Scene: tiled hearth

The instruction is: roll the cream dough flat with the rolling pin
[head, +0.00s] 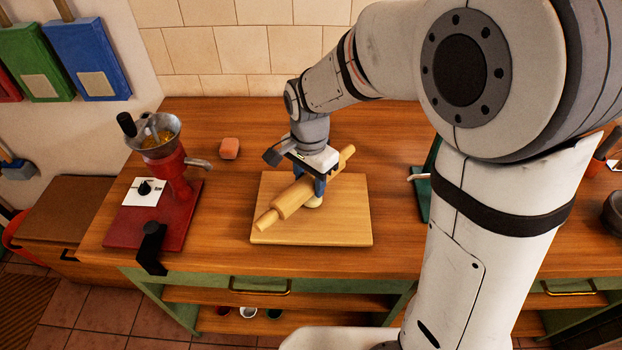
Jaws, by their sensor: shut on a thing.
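The wooden rolling pin (296,196) lies diagonally over a light wooden board (345,228) on the counter, one handle towards the lower left and the other towards the upper right. My gripper (318,187) points down and is shut on the rolling pin near its middle. The cream dough (314,202) shows as a small pale patch under the pin and the gripper, on the board. Most of the dough is hidden, so its thickness and whether the pin touches it cannot be told.
A red hand-cranked mill (170,165) on a red base stands to the left, its black clamp (152,248) at the counter's front edge. A small pinkish block (229,148) lies behind. A dark green object (427,185) stands to the right, partly behind my arm. The counter between mill and board is clear.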

